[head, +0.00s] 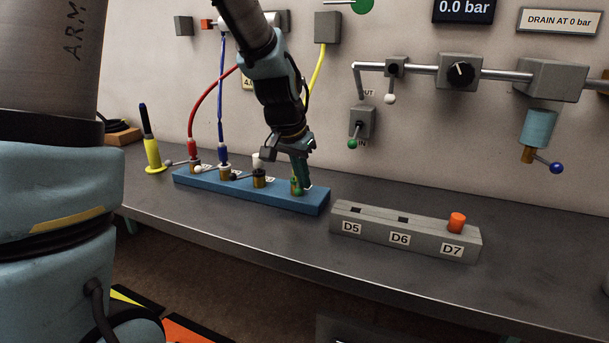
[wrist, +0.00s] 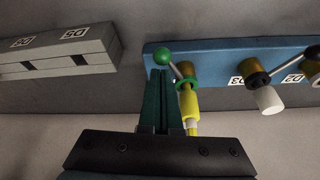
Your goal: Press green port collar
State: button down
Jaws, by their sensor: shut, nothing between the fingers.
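The green collar (wrist: 188,83) is a ring around the brass port at the end of the blue manifold block (wrist: 215,57). A yellow fitting (wrist: 190,103) extends from that port. A lever with a green ball (wrist: 163,57) angles out beside it. My gripper (wrist: 160,73) is shut and empty, its green fingers just left of the collar in the wrist view and near the green ball. I cannot tell whether they touch either. In the head view my gripper (head: 299,187) points down at the right end of the blue block (head: 250,191) and partly hides the green port.
Red (head: 192,150) and blue (head: 223,157) hose fittings and a white-capped port (head: 259,175) stand left along the block. A grey D5–D7 holder (head: 405,237) with an orange cap (head: 457,222) sits to the right. The bench front is clear. Valves and pipes line the wall.

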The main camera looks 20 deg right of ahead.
jog(key=shift+w+a+m+g+b, duration=0.15)
jog(key=shift+a+m+g+b, duration=0.4)
jog(key=shift+m, duration=0.75)
jog(key=w+a+m+g, duration=0.1)
jog(key=m, duration=0.1)
jog(key=w+a+m+p, duration=0.1)
jog(key=m, duration=0.2)
jog(key=w+a+m+g, duration=0.1)
jog(key=m, duration=0.2)
jog(key=shift+a+g+h, duration=0.3)
jog(key=shift+a+g, duration=0.05)
jog(key=shift+d, duration=0.15)
dwell(0.3)
jog(key=shift+d+p, duration=0.3)
jog(key=shift+d, duration=0.4)
jog(key=shift+s, duration=0.1)
